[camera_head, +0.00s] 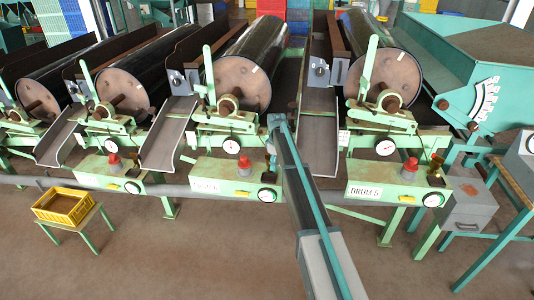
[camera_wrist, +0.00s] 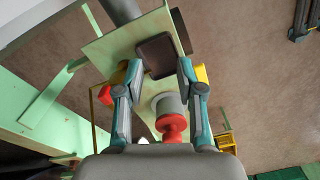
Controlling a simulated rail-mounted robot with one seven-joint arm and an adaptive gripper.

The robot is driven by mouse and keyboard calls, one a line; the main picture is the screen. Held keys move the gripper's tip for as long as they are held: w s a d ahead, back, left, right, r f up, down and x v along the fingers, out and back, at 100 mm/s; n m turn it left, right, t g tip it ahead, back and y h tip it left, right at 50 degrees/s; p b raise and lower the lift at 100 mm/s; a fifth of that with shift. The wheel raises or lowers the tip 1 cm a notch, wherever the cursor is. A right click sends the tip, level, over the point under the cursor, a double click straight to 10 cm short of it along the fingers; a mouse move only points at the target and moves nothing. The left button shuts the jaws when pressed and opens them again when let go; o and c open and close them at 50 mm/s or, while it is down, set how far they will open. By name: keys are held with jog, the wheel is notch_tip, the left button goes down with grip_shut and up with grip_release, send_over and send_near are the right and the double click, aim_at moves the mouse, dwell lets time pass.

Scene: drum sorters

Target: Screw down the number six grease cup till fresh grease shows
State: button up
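My gripper (camera_wrist: 159,68) shows in the wrist view with its two fingers spread apart. A dark brown square piece (camera_wrist: 156,55) shows between the fingertips; I cannot tell whether they touch it. Below it, between the fingers, is a grey cylinder with a red knob (camera_wrist: 172,124). Yellow parts show partly hidden beside both fingers. In the head view my arm crosses the middle station, and the fingers cannot be made out. A brass-coloured cup (camera_head: 437,161) stands on the right station, by the "DRUM 5" plate (camera_head: 363,191). No number six is readable, so I cannot identify that cup.
Large dark drums (camera_head: 240,80) stand in a row behind green frames with gauges (camera_head: 231,145) and red knobs (camera_head: 410,165). A yellow crate (camera_head: 62,208) sits on a small green stand at left. A grey box (camera_head: 467,213) is at right. The front floor is mostly clear.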

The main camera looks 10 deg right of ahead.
jog(key=w+r+n, duration=0.4)
jog(key=w+r, duration=0.5)
jog(key=r, duration=0.1)
jog(key=f+p, duration=0.1)
jog(key=f, duration=0.2)
jog(key=f+p, duration=0.1)
jog(key=f, duration=0.3)
jog(key=f+p, duration=0.1)
jog(key=f, duration=0.2)
jog(key=shift+s+a+f, duration=0.2)
jog(key=shift+s+a, duration=0.1)
jog(key=shift+a, duration=0.1)
grip_shut()
